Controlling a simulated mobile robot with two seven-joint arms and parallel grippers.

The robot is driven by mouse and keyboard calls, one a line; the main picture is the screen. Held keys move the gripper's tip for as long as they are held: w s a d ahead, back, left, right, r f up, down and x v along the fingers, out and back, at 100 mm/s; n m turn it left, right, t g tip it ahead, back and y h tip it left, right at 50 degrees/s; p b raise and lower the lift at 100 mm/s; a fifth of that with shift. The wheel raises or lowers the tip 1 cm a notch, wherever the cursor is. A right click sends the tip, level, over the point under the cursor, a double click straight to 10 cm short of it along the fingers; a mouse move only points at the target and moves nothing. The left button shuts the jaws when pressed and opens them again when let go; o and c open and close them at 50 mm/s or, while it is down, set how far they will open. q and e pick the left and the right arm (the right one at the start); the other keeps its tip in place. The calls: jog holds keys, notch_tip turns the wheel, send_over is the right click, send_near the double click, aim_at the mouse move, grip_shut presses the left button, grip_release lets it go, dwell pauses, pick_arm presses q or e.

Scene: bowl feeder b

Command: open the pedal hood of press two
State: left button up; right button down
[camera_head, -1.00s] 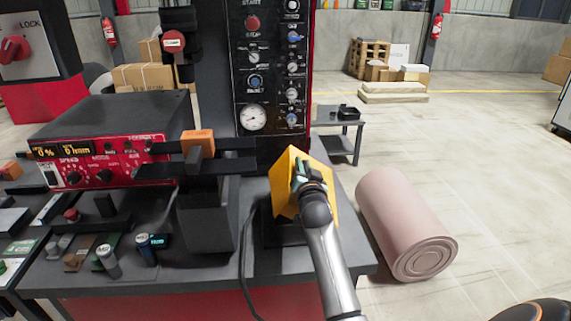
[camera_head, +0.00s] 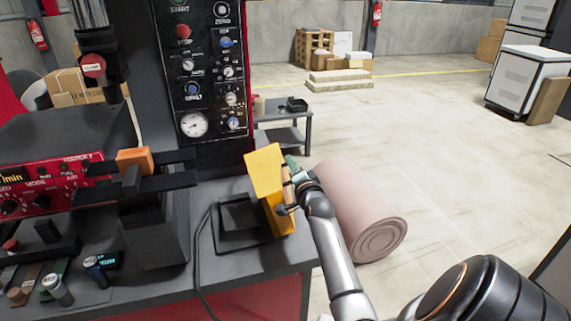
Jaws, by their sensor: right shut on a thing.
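The yellow pedal hood (camera_head: 264,173) stands tilted up at the right side of the press table, with a dark square pedal base (camera_head: 232,222) beside it on the left. My right gripper (camera_head: 292,186) is shut on the yellow hood at its right side. The hood is partly hidden behind the gripper. The press (camera_head: 203,75) has a black control panel with a gauge, a red stop button and several knobs. My left gripper is not in view.
A black cable (camera_head: 195,255) runs from the pedal over the table (camera_head: 165,290). A pink roll (camera_head: 370,215) lies on the floor behind my right arm. A grey side table (camera_head: 285,120) stands farther back. Open floor lies to the right.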

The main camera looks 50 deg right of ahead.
aim_at(280, 188)
jog(key=shift+s+d+f, duration=0.1)
jog(key=shift+f, duration=0.2)
jog(key=c, duration=0.9)
grip_release()
jog(key=v, duration=1.2)
jog(key=shift+s+r, duration=0.1)
jog(key=shift+s, duration=0.1)
